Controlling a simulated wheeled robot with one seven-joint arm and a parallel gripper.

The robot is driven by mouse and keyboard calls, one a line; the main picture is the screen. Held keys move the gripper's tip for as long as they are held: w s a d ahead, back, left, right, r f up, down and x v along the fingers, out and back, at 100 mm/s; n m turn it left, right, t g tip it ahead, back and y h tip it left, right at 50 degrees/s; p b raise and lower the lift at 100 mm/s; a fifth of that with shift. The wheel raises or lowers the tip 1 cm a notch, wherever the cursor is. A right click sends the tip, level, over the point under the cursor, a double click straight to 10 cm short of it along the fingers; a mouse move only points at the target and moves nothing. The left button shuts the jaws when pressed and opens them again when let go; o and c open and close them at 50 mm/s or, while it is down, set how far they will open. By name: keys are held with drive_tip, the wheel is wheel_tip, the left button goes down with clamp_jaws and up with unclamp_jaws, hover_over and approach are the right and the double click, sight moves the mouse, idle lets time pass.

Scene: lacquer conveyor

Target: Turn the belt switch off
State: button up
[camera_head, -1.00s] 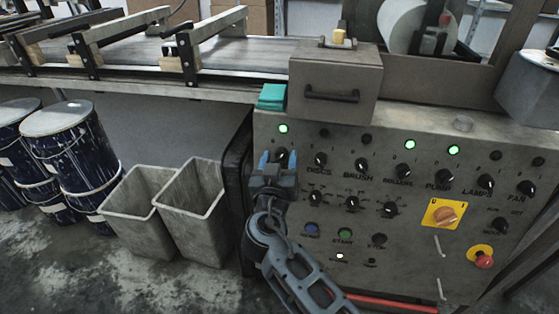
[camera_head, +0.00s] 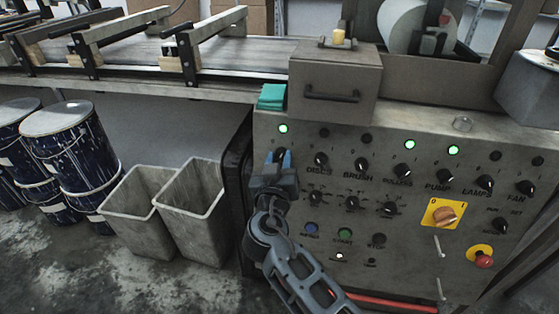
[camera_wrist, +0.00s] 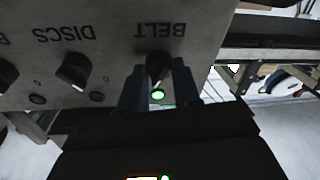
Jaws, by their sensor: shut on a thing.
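The belt switch (camera_wrist: 158,66) is a black knob under the label BELT, which reads upside down in the wrist view. In the head view the switch (camera_head: 281,152) is at the upper left of the control panel, mostly hidden by my fingers. My gripper (camera_head: 279,160) reaches up to it from below, and its blue fingers are closed on the knob from both sides. In the wrist view my gripper (camera_wrist: 159,80) has one finger on each side of the knob. The belt lamp (camera_head: 283,128) above the switch is lit green. The knob's exact angle is hard to tell.
The discs knob (camera_head: 320,160) is close to the right of my gripper, with more knobs beyond. A yellow plate with an orange rotary switch (camera_head: 445,215) and a red emergency button (camera_head: 484,261) are farther right. Grey bins (camera_head: 190,215) stand left of the panel.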

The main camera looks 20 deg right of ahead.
drive_tip(key=n+p, duration=0.1)
drive_tip(key=n, duration=0.2)
drive_tip(key=shift+r+y, duration=0.15)
drive_tip(key=shift+y, duration=0.25)
drive_tip(key=n+p, duration=0.2)
drive_tip(key=n, duration=0.2)
drive_tip(key=shift+r+y, duration=0.15)
drive_tip(key=shift+y, duration=0.25)
drive_tip(key=n+p, duration=0.2)
drive_tip(key=n, duration=0.1)
drive_tip(key=shift+n+g+p, duration=0.3)
drive_tip(key=shift+g+p, duration=0.1)
drive_tip(key=shift+n+y+p, duration=0.4)
drive_tip(key=shift+n+p, duration=0.15)
drive_tip(key=shift+n, duration=0.15)
drive_tip(key=o, duration=1)
drive_tip(key=shift+o, duration=0.2)
